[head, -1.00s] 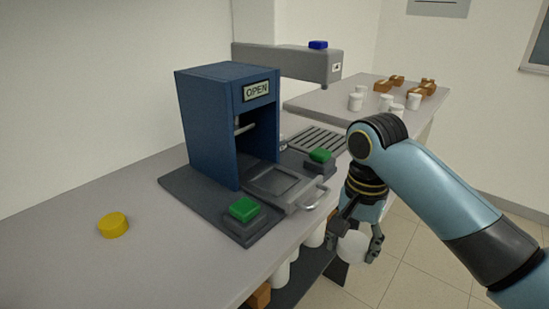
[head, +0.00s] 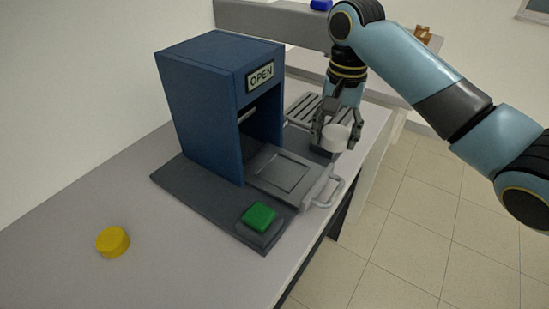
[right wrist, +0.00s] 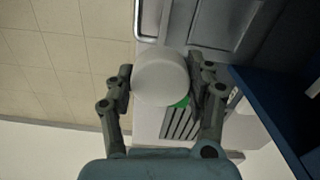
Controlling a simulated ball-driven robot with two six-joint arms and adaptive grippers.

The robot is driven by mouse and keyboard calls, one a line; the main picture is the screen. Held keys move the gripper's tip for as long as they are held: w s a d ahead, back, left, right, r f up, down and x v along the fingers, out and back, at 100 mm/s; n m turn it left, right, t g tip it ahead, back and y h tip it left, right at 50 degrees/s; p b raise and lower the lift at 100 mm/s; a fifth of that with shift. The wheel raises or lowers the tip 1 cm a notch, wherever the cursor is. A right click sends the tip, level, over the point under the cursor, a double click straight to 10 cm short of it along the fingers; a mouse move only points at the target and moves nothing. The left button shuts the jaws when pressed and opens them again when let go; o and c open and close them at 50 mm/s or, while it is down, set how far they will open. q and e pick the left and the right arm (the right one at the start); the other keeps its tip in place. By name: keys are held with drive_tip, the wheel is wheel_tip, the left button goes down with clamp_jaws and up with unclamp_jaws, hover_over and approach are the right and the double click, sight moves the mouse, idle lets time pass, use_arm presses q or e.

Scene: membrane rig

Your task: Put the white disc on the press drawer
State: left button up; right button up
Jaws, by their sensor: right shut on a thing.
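The white disc (head: 337,138) is held between the fingers of my right gripper (head: 334,132), in the air at the right of the blue press (head: 205,100). The disc also shows in the right wrist view (right wrist: 160,77), with a finger of the right gripper (right wrist: 162,84) on each side. The press drawer (head: 314,190) is pulled out, with a square recess on top and a handle at its front. The drawer is bare. The disc is above and beyond the drawer in the head view, apart from it. My left gripper is not in view.
A green button (head: 259,217) sits on the press base at the front. A yellow disc (head: 113,242) lies on the table at left. A slotted grate (head: 302,109) is behind the drawer. A grey arm with a blue knob (head: 321,5) stands at the back. A sign reads OPEN.

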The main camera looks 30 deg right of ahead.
approach(282, 173)
drive_tip(key=shift+s+d+f+p, duration=0.3)
drive_tip(key=shift+s+d+f, duration=0.3)
drive_tip(key=shift+s+d, duration=0.2)
drive_tip(key=shift+w+a+f, duration=0.75)
drive_tip(key=shift+w+f, duration=0.15)
wheel_tip(282, 173, down, 3)
drive_tip(key=shift+f, duration=0.45)
drive_tip(key=shift+s, duration=0.1)
drive_tip(key=o, duration=0.9)
drive_tip(key=shift+f, duration=0.1)
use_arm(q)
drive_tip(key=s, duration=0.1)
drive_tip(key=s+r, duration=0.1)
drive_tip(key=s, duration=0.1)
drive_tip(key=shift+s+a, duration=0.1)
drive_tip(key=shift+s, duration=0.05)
use_arm(e)
drive_tip(key=shift+o, duration=0.3)
